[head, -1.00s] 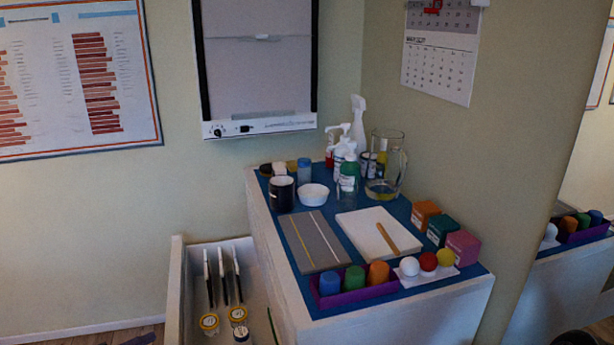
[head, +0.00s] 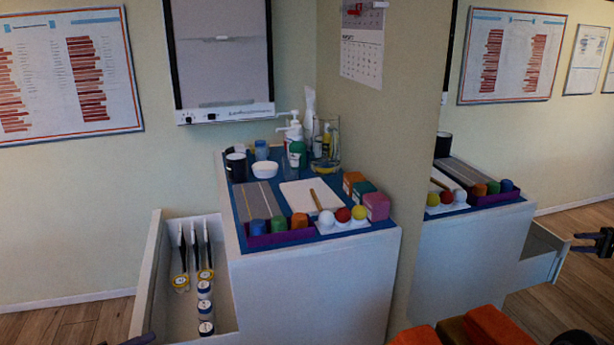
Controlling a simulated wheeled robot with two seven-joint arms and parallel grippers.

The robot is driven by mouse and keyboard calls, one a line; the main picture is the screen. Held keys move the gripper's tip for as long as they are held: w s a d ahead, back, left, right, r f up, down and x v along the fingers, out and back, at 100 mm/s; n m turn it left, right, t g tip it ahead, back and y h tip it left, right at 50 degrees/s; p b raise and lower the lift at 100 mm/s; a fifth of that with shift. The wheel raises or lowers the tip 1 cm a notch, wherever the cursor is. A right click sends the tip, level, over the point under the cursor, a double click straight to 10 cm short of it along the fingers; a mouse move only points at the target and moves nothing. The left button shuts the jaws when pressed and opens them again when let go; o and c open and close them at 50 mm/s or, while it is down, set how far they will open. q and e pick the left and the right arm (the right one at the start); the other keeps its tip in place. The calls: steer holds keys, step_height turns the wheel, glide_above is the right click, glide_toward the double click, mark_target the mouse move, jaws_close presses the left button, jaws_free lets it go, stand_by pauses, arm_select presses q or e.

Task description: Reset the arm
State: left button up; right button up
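A small dark piece at the bottom left edge, by the drawer's front corner, looks like the tip of my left gripper (head: 140,340). Most of it is cut off by the frame. In the mirror on the right, a dark gripper (head: 584,243) shows beside the reflected drawer, its two fingers apart with nothing visible between them. It seems to be the reflection of my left gripper. My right gripper is not in view.
A white cabinet (head: 310,285) carries bottles, a glass jug (head: 327,145), a black mug (head: 236,166) and a purple tray (head: 281,237) of coloured pieces. Its open drawer (head: 147,275) juts left, holding several lidded jars. Orange and olive blocks (head: 498,327) lie at the bottom right.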

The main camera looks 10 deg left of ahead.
arm_select(q)
step_height(320, 180, down, 13)
steer(key=s+d+n+g+y, duration=0.1)
steer(key=d+n+g+y, duration=0.1)
steer(key=n+g+y, duration=0.15)
steer(key=s+d+f+m+g+y+b, duration=0.1)
steer(key=s+d+f+g+b, duration=0.15)
steer(key=s+d+f, duration=0.45)
steer(key=s+d+f+m+g+y+b, duration=0.1)
steer(key=s+d+f+m+g+y, duration=0.2)
steer(key=d, duration=0.7)
steer(key=s+d+f+g+b, duration=0.2)
steer(key=s+d+f, duration=0.2)
steer(key=d+f, duration=0.35)
steer(key=s+d+r+m+g+b, duration=0.15)
steer(key=s+d+m+b, duration=0.5)
steer(key=d, duration=0.65)
step_height(320, 180, up, 27)
steer(key=s+d+m+p, duration=0.1)
steer(key=s+d+p, duration=0.1)
steer(key=p, duration=2.6)
steer(key=shift+s+m, duration=0.15)
steer(key=shift+m, duration=0.15)
